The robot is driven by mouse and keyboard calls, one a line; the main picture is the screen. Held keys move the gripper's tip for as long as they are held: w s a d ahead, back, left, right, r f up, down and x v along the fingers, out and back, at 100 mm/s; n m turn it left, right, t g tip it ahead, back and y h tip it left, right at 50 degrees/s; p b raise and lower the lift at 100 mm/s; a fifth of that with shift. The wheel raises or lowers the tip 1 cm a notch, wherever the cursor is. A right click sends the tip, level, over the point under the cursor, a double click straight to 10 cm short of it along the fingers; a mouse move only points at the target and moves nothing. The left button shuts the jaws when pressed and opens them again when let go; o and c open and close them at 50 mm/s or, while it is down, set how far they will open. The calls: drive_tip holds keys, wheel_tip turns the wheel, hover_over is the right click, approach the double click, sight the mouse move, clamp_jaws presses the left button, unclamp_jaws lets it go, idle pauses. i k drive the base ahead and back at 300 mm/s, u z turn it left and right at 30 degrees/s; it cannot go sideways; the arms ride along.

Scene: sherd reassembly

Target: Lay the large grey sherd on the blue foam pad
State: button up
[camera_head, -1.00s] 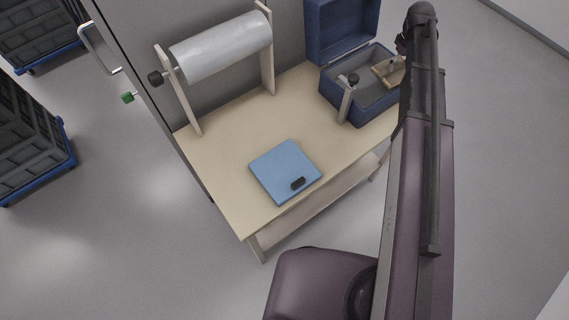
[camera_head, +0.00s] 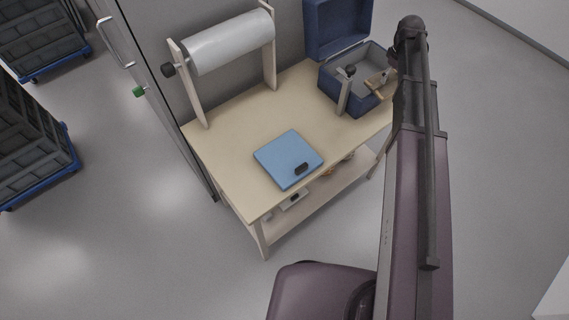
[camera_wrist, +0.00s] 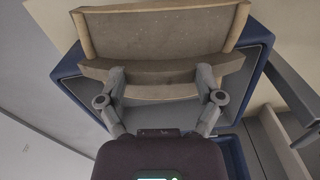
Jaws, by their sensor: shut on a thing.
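My gripper (camera_wrist: 161,80) is shut on a tan wooden tray (camera_wrist: 160,35) with a grey-brown floor, at its near edge. In the head view the tray (camera_head: 378,88) shows only in part, at the right side of the open blue box (camera_head: 325,84); my arm hides the rest and the gripper. In the wrist view the box's blue rim (camera_wrist: 68,66) lies around and below the tray. A flat blue square (camera_head: 282,157), seemingly the foam pad, lies on the table with a small dark block near its front edge. I cannot make out a grey sherd.
A roll of pale wrap (camera_head: 230,40) stands on wooden posts at the table's back left. A post with a dark knob (camera_head: 346,92) stands before the box. The tabletop (camera_head: 235,120) is otherwise clear. A lower shelf (camera_head: 315,208) holds a few small, unclear things.

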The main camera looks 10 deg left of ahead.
sight(286, 153)
drive_tip(key=k, duration=2)
drive_tip(key=u, duration=0.5)
drive_tip(key=i, duration=1)
